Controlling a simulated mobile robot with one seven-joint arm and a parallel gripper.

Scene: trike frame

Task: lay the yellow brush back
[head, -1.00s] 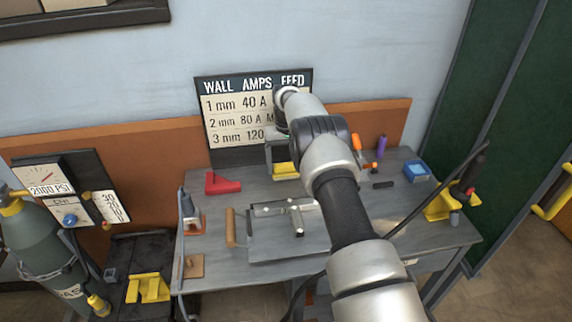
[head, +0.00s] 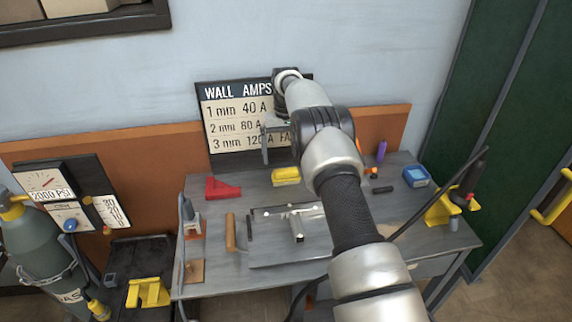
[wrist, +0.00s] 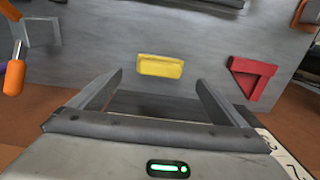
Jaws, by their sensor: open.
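The yellow brush (head: 286,175) lies on the grey workbench (head: 330,268), toward its back edge and below the amps chart. I see it as a yellow block; no bristles can be made out. In the wrist view the brush (wrist: 160,66) lies flat on the bench, beyond and between my fingertips. My gripper (head: 279,146) is open and empty, raised above the brush and apart from it. Both fingers of my gripper (wrist: 159,80) show in the wrist view with nothing between them. My arm hides part of the bench to the right.
A red angle block (head: 222,189) lies left of the brush. A metal plate with a clamp (head: 297,228) lies in front, beside a wooden handle (head: 230,233). The chart board (head: 232,115) stands close behind.

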